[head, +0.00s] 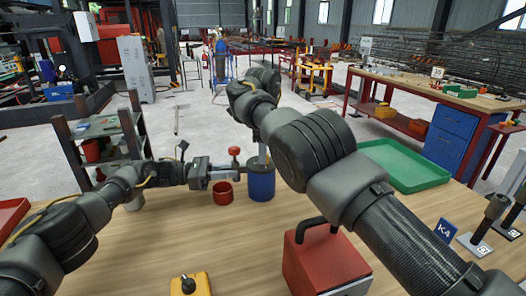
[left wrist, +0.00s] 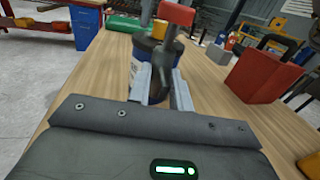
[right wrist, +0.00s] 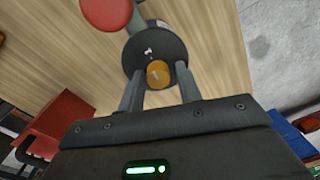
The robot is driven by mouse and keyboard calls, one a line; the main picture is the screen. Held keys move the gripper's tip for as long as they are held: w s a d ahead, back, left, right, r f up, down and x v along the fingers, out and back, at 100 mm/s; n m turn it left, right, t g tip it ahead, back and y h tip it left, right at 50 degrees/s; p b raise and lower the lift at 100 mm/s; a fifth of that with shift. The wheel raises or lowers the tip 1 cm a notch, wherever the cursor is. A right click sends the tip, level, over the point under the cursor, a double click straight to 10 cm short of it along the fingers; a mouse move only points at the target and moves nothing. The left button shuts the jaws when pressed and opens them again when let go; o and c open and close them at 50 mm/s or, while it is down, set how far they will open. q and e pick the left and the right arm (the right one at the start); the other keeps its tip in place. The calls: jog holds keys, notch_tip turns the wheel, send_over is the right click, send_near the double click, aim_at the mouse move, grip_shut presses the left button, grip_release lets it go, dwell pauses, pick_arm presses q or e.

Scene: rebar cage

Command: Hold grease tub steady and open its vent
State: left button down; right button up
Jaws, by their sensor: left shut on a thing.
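The blue grease tub (head: 262,183) stands on the wooden table. In the right wrist view I look down on its dark round lid (right wrist: 155,50), with an orange cap (right wrist: 158,73) near the edge. My left gripper (head: 233,173) is shut on a dark stem at the tub's side; it also shows in the left wrist view (left wrist: 160,92). A red knob (left wrist: 177,14) tops that stem. My right gripper (right wrist: 158,88) is open above the lid, its fingers apart on either side of the cap.
A red pot (head: 222,193) stands left of the tub. A red box with a dark handle (head: 325,265) and a yellow block (head: 190,285) are nearer me. A green tray (head: 405,165) lies to the right, with a K-4 sign (head: 445,230) in front of it.

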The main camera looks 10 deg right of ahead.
jog(key=shift+o, duration=1.1)
jog(key=shift+r, duration=0.15)
pick_arm(q)
jog(key=shift+w+a, duration=0.1)
pick_arm(e)
notch_tip(320, 180, up, 12)
jog(key=shift+s, duration=0.25)
pick_arm(q)
jog(key=c, duration=1.2)
grip_release()
